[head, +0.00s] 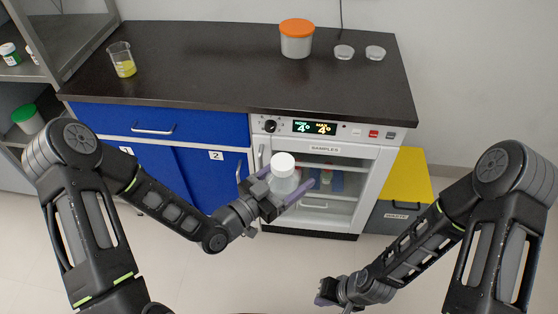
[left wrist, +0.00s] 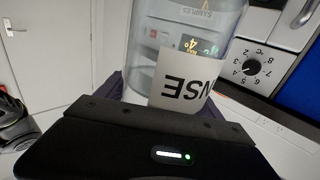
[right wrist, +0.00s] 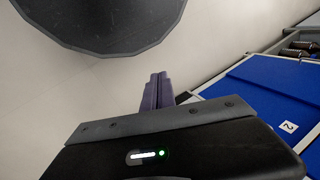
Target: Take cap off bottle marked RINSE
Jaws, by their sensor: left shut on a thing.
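A clear bottle (head: 285,184) with a white cap (head: 283,164) is held upright in front of the sample fridge. My left gripper (head: 287,187) is shut around its body, and the cap is on top, clear of the fingers. In the left wrist view, the bottle (left wrist: 145,50) is see-through, with a white label (left wrist: 185,85) showing upside-down letters "NSE"; the rest of the word is hidden. My right gripper (head: 323,300) is low at the bottom of the head view, empty, apart from the bottle. Its fingers (right wrist: 157,92) are together in the right wrist view.
The dark counter (head: 210,60) holds a beaker of yellow liquid (head: 121,60), an orange-lidded tub (head: 297,40) and two small clear dishes (head: 344,52). The fridge (head: 368,170) stands under the counter. A yellow-lidded waste bin (head: 402,190) is right of it. Floor between my arms is free.

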